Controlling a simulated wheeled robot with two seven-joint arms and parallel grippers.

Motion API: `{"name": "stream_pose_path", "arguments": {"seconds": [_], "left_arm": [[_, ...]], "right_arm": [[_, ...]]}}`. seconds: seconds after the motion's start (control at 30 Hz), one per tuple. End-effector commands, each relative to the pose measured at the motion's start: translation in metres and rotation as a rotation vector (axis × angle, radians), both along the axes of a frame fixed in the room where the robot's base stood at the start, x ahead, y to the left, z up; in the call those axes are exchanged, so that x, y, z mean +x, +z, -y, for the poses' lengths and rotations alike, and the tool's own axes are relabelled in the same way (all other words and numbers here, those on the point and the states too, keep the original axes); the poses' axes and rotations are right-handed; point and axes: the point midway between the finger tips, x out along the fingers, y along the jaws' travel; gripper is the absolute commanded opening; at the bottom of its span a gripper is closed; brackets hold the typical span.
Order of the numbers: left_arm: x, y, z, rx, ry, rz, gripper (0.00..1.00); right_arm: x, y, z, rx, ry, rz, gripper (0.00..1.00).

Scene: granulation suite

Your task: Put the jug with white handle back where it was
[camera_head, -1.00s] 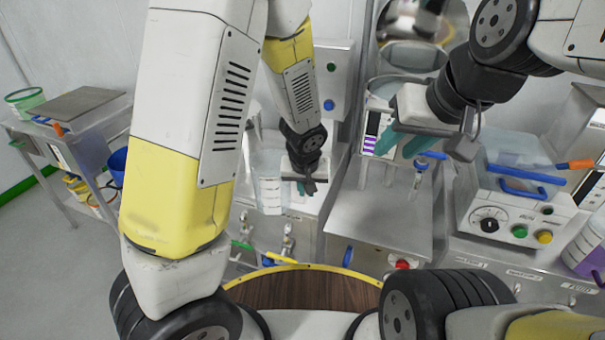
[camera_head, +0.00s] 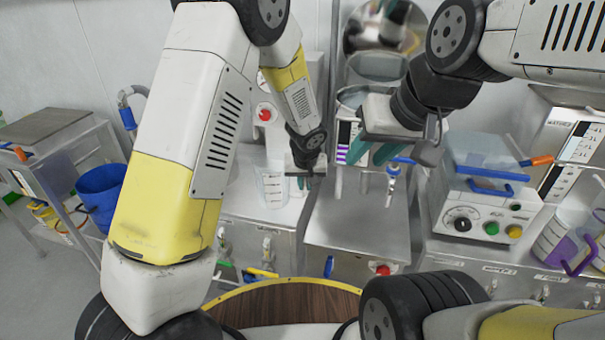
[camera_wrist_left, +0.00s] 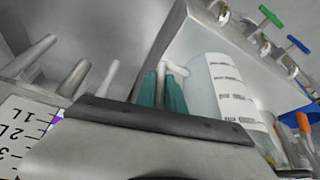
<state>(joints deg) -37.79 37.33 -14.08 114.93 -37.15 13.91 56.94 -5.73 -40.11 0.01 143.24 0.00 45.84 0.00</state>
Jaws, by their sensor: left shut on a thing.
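The jug with white handle (camera_head: 271,187) is a clear, graduated jug over the left metal counter in the head view. It also shows in the left wrist view (camera_wrist_left: 228,98), where its white handle (camera_wrist_left: 173,69) meets my teal fingertips. My left gripper (camera_head: 307,180) is shut on the handle, just right of the jug; its fingers (camera_wrist_left: 163,90) show better in the wrist view. I cannot tell whether the jug's base touches the counter. My right gripper (camera_head: 374,153) is open and empty, with its teal fingers apart, over the middle counter.
The middle counter (camera_head: 350,220) has a blue-handled valve (camera_head: 393,178). A machine with blue handles (camera_head: 490,195) stands to its right. A purple-handled jug (camera_head: 572,240) is at the far right. A blue bucket (camera_head: 101,192) is on the left beside a cart (camera_head: 60,150).

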Motion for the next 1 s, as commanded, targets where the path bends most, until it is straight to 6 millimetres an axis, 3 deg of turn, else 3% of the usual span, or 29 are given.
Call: {"name": "stream_pose_path", "arguments": {"seconds": [0.1, 0.23, 0.37, 0.6, 0.93, 0.97, 1.0], "left_arm": [[0.023, -0.003, 0.005, -0.002, 0.001, 0.001, 0.0], [0.035, -0.003, 0.008, -0.001, 0.001, 0.0, 0.0], [0.036, -0.01, 0.008, 0.001, -0.002, -0.002, 0.0], [0.036, -0.039, 0.008, 0.0, -0.001, -0.001, 0.0], [0.036, -0.042, 0.008, 0.0, 0.0, -0.001, 0.0], [0.036, -0.041, 0.008, -0.001, 0.0, -0.001, 0.19], [0.036, -0.041, 0.008, -0.001, 0.0, 0.0, 0.27]], "right_arm": [[0.0, 0.0, 0.0, 0.0, 0.0, 0.0, 0.36], [0.0, 0.0, 0.0, 0.0, 0.0, 0.0, 0.36], [0.0, 0.0, 0.0, 0.0, 0.0, 0.0, 0.36], [0.0, 0.0, 0.0, 0.0, 0.0, 0.0, 0.36], [0.0, 0.0, 0.0, 0.0, 0.0, 0.0, 0.36], [0.0, 0.0, 0.0, 0.0, 0.0, 0.0, 0.36], [0.0, 0.0, 0.0, 0.0, 0.0, 0.0, 0.36]]}}
